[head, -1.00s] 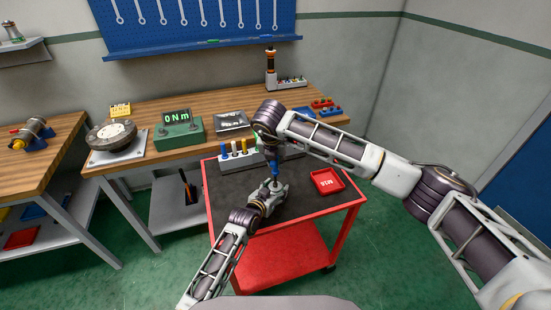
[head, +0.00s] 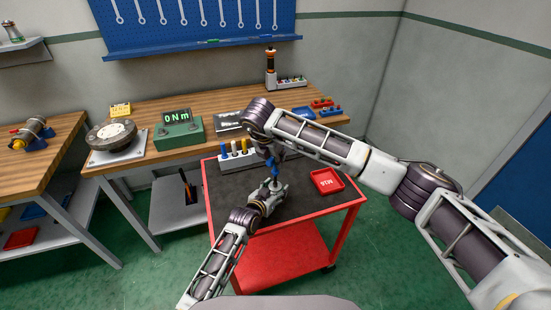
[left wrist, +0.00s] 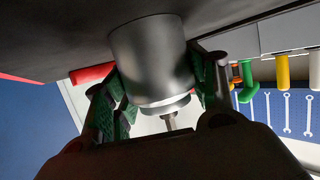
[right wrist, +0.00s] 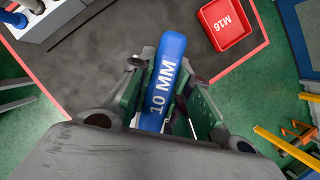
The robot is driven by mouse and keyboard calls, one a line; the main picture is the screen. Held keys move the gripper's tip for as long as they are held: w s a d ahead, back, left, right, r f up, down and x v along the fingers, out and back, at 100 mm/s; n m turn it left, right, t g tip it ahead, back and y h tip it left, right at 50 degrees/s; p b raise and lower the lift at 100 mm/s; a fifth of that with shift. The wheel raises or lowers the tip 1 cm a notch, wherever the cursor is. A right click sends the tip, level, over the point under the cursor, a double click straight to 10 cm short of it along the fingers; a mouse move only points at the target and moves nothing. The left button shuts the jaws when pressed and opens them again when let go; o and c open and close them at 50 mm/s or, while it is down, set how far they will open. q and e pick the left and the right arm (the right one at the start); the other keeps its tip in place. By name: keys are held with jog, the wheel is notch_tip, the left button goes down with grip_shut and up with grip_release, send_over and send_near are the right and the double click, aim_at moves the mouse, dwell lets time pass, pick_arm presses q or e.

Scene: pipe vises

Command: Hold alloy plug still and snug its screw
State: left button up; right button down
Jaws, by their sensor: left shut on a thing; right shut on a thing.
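The alloy plug (left wrist: 150,55) is a grey metal cylinder between the green-padded fingers of my left gripper (left wrist: 158,78), which is shut on it over the cart's dark mat. In the head view my left gripper (head: 268,197) is low over the cart. My right gripper (right wrist: 164,76) is shut on a blue driver handle (right wrist: 165,85) marked 10 MM, above the plug. In the head view the driver (head: 274,168) stands roughly upright over the left gripper. A thin shaft (left wrist: 169,122) meets the plug's end in the left wrist view. The screw itself is hidden.
The red cart (head: 340,235) carries a red M16 tray (head: 326,181) on the right and a rack of coloured handles (head: 238,158) at the back. Behind stands a wooden bench (head: 150,110) with a green display (head: 178,130) reading 0 Nm.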

jog(key=shift+s+f, duration=0.1)
jog(key=shift+f, duration=0.25)
jog(key=shift+m+g+h, duration=0.35)
jog(key=shift+m+g, duration=0.1)
jog(key=shift+m, duration=1)
jog(key=shift+m+g+h, duration=0.35)
jog(key=shift+m+g, duration=0.1)
jog(key=shift+m, duration=1)
jog(key=shift+r, duration=0.2)
jog(key=shift+r, duration=0.65)
jog(key=n+t, duration=0.1)
jog(key=n, duration=0.2)
jog(key=n+y, duration=0.1)
jog(key=n, duration=0.2)
jog(key=shift+w+t+y, duration=0.2)
jog(key=shift+t+y, duration=0.1)
jog(key=shift+t, duration=0.1)
jog(key=shift+n+t+y, duration=0.15)
jog(key=shift+n+y, duration=0.4)
jog(key=shift+n, duration=0.95)
jog(key=shift+n+t+y, duration=0.15)
jog(key=shift+n+y, duration=0.4)
jog(key=shift+n, duration=0.95)
